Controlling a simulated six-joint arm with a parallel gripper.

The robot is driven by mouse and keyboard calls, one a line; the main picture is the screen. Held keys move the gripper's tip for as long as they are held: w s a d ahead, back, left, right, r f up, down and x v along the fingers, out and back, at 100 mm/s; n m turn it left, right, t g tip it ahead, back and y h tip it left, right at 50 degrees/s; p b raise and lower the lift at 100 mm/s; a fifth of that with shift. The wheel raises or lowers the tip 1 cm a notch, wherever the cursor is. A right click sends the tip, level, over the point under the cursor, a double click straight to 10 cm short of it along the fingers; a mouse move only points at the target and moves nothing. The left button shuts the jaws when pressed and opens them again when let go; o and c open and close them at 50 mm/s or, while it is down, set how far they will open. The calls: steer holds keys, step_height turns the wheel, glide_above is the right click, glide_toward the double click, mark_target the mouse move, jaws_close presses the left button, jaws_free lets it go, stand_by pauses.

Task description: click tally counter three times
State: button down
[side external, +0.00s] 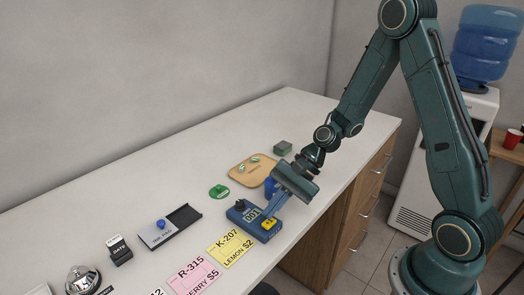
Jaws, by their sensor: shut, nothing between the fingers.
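The tally counter (249,218) is a dark blue box on the white counter, with a display that seems to read 001 and a yellow button (269,224) on its right end. A dark knob stands at its upper left. My gripper (274,203) is shut and empty. It reaches down from the upper right, its fingertips close above the yellow button side of the tally counter. I cannot tell whether the fingertips touch it.
Yellow (230,248) and pink (193,275) price cards lie in front. A stamp pad (168,229), a date stamp (119,250) and a bell (82,279) stand to the left. A wooden tray (249,177) and a green disc (219,191) lie behind. The back left of the counter is clear.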

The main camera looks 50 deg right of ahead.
mark_target(273, 219)
steer(key=shift+f, duration=0.85)
stand_by(1.1)
steer(key=shift+r, duration=0.9)
stand_by(0.3)
steer(key=shift+r, duration=2.5)
stand_by(0.9)
step_height(273, 219, up, 4)
steer(key=shift+f, duration=0.1)
stand_by(0.3)
steer(key=shift+f, duration=0.15)
